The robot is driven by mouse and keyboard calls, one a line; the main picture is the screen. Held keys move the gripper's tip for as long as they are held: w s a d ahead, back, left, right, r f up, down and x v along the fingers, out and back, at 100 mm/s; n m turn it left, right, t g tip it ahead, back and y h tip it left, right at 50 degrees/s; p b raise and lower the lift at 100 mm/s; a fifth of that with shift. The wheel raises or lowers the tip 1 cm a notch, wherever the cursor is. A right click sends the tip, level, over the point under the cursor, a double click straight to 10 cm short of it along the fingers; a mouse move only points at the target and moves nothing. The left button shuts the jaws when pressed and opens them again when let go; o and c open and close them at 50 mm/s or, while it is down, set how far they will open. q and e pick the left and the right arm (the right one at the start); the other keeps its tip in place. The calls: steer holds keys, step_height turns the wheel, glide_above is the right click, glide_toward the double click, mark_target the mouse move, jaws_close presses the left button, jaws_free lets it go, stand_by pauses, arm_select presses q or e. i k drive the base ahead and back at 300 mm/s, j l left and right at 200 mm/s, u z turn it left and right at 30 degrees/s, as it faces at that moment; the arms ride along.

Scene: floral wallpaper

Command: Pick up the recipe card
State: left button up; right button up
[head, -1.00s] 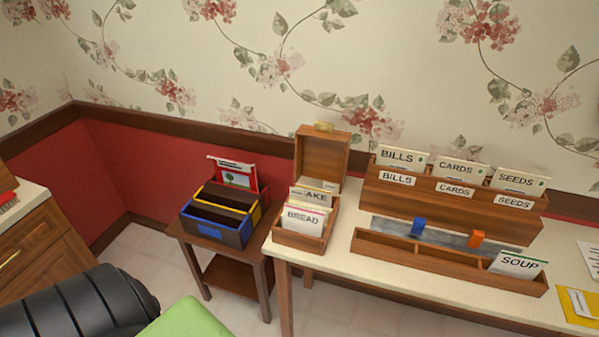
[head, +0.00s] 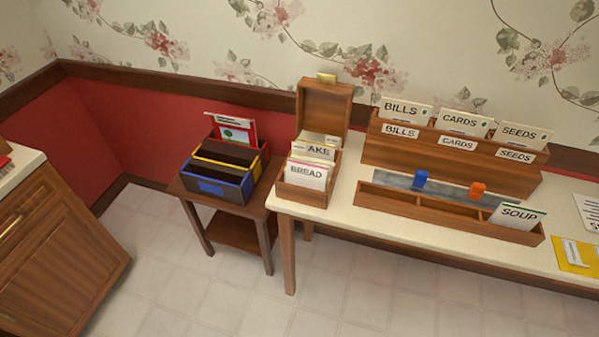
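A white card labelled SOUP (head: 518,215) stands in the right end of a long, low wooden tray (head: 400,208) on the cream-topped table. A wooden recipe box (head: 325,107) with its lid up stands at the table's left end. It holds a card labelled BREAD (head: 308,174) in front and a partly hidden card (head: 318,151) reading "AKE" behind it. I cannot tell which of these is the recipe card meant. Neither of my grippers is in view.
A wooden rack (head: 400,152) holds BILLS, CARDS and SEEDS cards. A blue clip (head: 420,179) and an orange clip (head: 478,189) are behind the tray. A blue, yellow and red sorter (head: 223,188) stands on a small side table (head: 243,226). Floor in front is clear.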

mark_target(508, 215)
steer(key=z, duration=1.45)
